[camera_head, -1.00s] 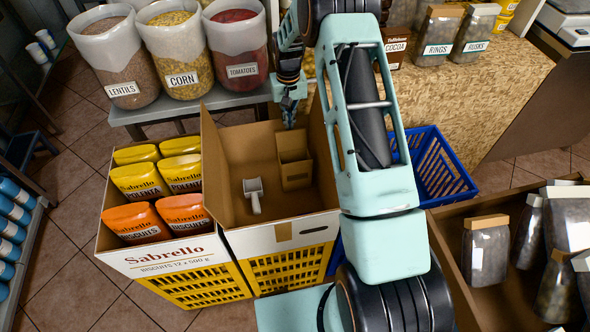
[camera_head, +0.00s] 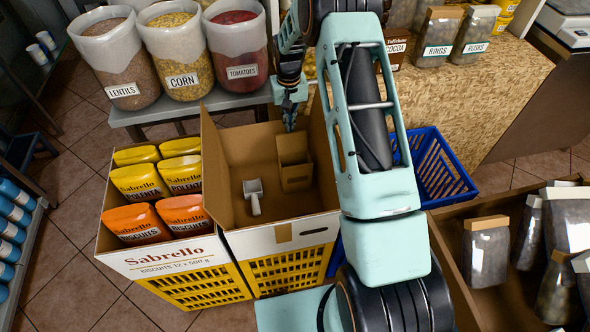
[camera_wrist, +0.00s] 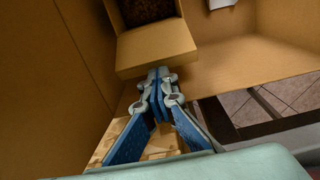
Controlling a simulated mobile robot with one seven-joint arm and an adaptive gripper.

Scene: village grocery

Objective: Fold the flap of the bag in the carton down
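The brown paper bag (camera_head: 296,178) stands open at the top inside the open carton (camera_head: 222,195), by its back wall. Its flap (camera_head: 292,149) stands up at the bag's back edge. In the wrist view the flap (camera_wrist: 156,48) is a plain brown panel, with dark contents (camera_wrist: 146,11) beyond it. My gripper (camera_head: 290,126) points down behind the flap, near the carton's back wall. In the wrist view the fingertips of my gripper (camera_wrist: 160,74) are together, close to the flap's edge, with nothing visible between them. I cannot tell whether they touch the flap.
A white scoop (camera_head: 254,196) lies in the carton, left of the bag. A carton of polenta and biscuit packs (camera_head: 165,258) adjoins on the left. A shelf with tubs (camera_head: 180,118) is behind, a blue crate (camera_head: 440,165) to the right.

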